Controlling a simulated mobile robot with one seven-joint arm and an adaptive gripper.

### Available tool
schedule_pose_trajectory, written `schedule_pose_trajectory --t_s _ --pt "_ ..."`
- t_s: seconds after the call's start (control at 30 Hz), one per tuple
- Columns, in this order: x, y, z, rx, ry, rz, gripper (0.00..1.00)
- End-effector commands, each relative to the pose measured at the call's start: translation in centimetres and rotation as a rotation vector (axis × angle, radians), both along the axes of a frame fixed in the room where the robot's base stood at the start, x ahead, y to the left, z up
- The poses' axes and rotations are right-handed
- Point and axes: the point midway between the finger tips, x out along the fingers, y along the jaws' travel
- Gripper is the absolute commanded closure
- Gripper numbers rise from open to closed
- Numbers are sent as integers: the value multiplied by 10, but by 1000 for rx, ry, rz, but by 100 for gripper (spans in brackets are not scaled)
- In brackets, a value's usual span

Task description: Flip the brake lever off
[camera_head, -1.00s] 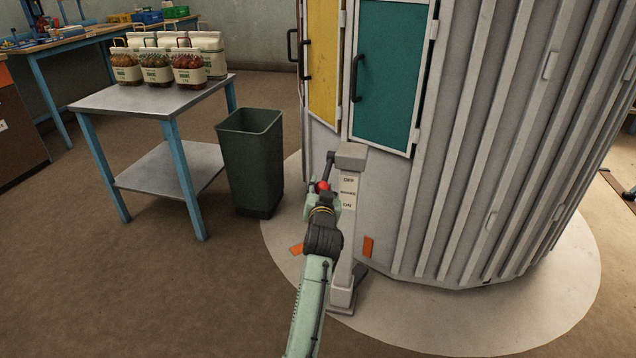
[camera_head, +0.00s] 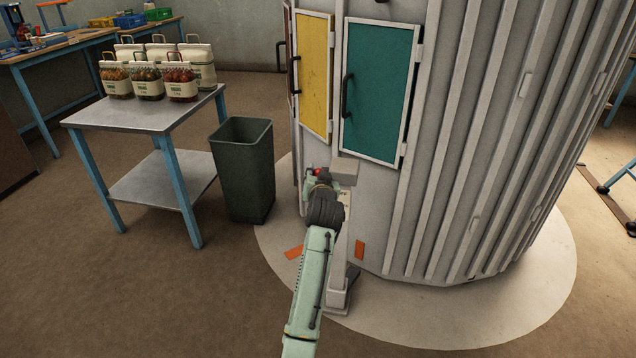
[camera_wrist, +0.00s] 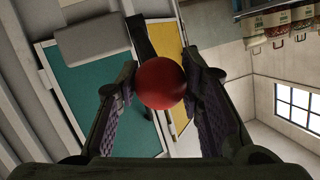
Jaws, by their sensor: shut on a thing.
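The brake lever's red ball knob (camera_head: 317,172) is beside the head of the pale post (camera_head: 345,174), at about the same height. In the wrist view the red knob (camera_wrist: 162,82) sits between the two finger pads of my gripper (camera_wrist: 163,90), which is shut on it. The lever's dark arm (camera_wrist: 138,35) runs up behind the knob in that view. In the head view my gripper (camera_head: 318,178) and wrist hide most of the lever and much of the OFF/ON label on the post.
A ribbed grey drum-like cabin with yellow (camera_head: 316,75) and teal (camera_head: 378,90) doors stands right behind the post. A dark green bin (camera_head: 242,170) and a metal table (camera_head: 130,116) with sacks (camera_head: 181,82) are to the left. Open floor lies in front.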

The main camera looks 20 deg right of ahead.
Motion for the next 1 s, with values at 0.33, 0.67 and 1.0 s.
schedule_pose_trajectory --t_s 0.33,0.67,1.0 --pt "6 -4 19 -6 -15 -2 100" --pt "7 -4 20 -7 -16 -1 100" --pt "7 -4 17 -5 -10 -1 52"
